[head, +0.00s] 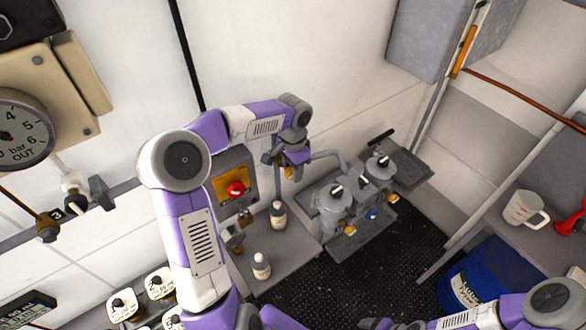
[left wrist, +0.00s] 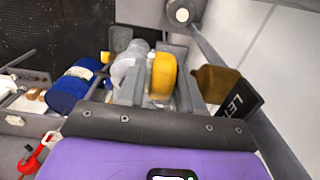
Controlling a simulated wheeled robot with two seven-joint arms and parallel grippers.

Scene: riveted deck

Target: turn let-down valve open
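My left gripper (head: 285,163) is in front of the back wall, above the grey bench. In the left wrist view its two grey fingers (left wrist: 160,95) stand apart, one on each side of a yellow handle (left wrist: 163,74). I cannot tell whether they press on it. A brown, brass-like part (left wrist: 216,82) and a dark plate reading "LET" (left wrist: 240,98) are just right of the fingers; the rest of the lettering is hidden. In the head view a little yellow (head: 288,172) shows below the fingers. My right gripper (head: 378,323) is at the bottom edge, partly cut off.
A red knob on a yellow plate (head: 236,189) is left of the left gripper. Two small bottles (head: 278,216) (head: 261,266) stand on the bench. Grey metal vessels (head: 335,203) are to the right. A blue drum (head: 470,280) and white jug (head: 524,208) are farther right.

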